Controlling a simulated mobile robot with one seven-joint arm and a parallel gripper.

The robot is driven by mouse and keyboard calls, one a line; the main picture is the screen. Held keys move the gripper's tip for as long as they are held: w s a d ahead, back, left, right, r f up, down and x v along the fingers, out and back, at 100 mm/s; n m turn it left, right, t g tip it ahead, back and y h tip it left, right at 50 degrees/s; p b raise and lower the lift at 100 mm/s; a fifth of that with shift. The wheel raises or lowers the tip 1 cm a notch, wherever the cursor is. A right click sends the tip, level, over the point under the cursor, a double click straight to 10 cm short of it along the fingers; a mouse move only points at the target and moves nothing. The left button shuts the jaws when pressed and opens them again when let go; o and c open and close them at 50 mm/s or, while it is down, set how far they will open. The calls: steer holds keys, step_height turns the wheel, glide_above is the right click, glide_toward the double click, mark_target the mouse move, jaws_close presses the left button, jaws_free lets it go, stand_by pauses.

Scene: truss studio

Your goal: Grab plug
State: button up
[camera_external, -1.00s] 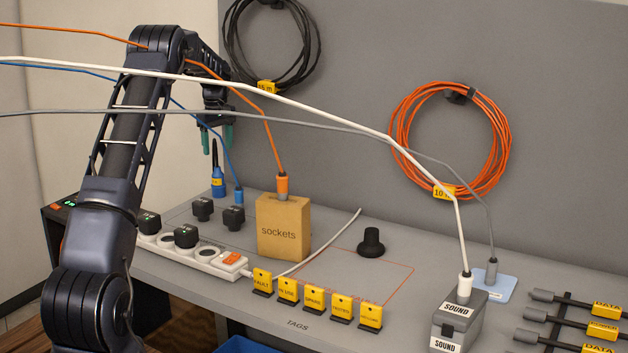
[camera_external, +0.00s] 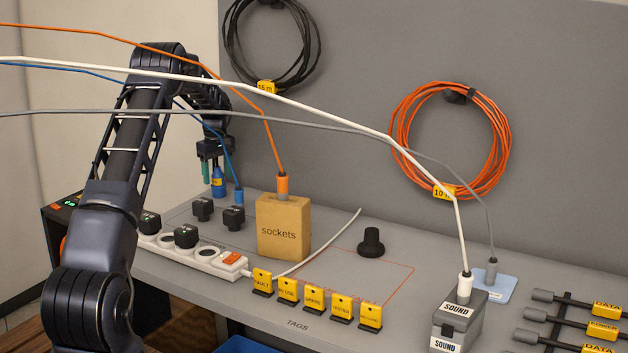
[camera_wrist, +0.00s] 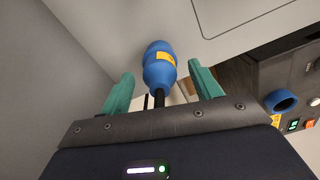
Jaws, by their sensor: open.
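A blue plug with a yellow label (camera_external: 218,184) stands upright at the back left of the bench. It also shows in the wrist view (camera_wrist: 158,70), with a black shaft below its blue body. My gripper (camera_external: 217,172) is open and has its green fingers down on either side of this plug. In the wrist view, my gripper (camera_wrist: 159,72) has the plug between its fingers, with visible gaps at both sides. A second, smaller blue plug (camera_external: 239,196) on a blue cable is just to the right. Two black plugs (camera_external: 202,208) (camera_external: 233,217) stand in front.
A cardboard "sockets" box (camera_external: 283,230) with an orange plug (camera_external: 282,184) stands to the right. A white power strip (camera_external: 205,257) lies in front. Orange, white, blue and grey cables cross the air near my arm. A blue ring (camera_wrist: 281,101) shows at the wrist view's right.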

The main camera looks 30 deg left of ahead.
mark_target(217, 174)
step_height(217, 174, down, 3)
steer(key=shift+d+f, duration=0.1)
steer(key=c, duration=1.1)
